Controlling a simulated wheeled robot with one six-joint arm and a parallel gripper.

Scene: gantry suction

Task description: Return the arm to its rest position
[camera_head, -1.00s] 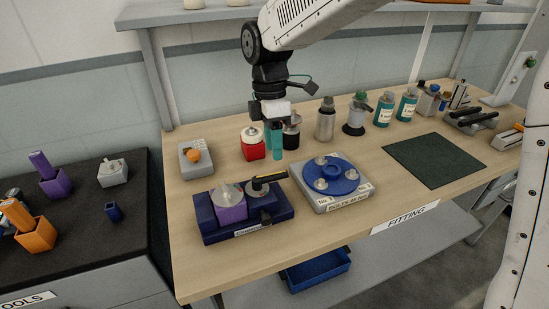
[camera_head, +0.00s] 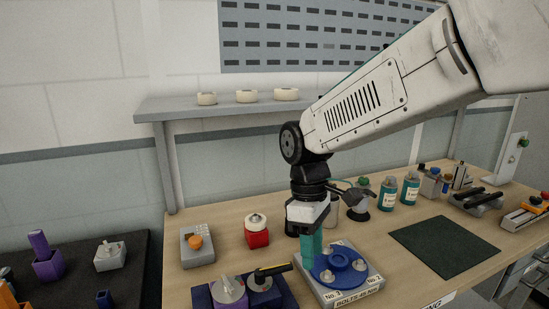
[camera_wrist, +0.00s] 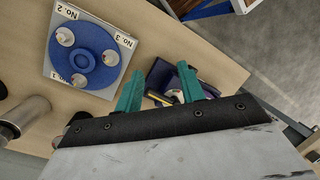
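My arm reaches in from the upper right in the head view, bent down at the wrist. My gripper (camera_head: 311,254) hangs over the bench, its teal fingers overlapping the left edge of the bolt fixture (camera_head: 366,287). The wrist view shows the two teal fingers of my gripper (camera_wrist: 160,88) apart, with nothing held between them. The fixture's blue round plate (camera_head: 341,267) carries several pale bolt heads; it shows at the upper left of the wrist view (camera_wrist: 84,53).
A dark blue fixture (camera_head: 290,302) with a black-and-yellow handle is at the front left. Bottles (camera_head: 389,194) line the back. A dark green mat (camera_head: 444,243) lies clear at right. A shelf (camera_head: 180,107) runs above.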

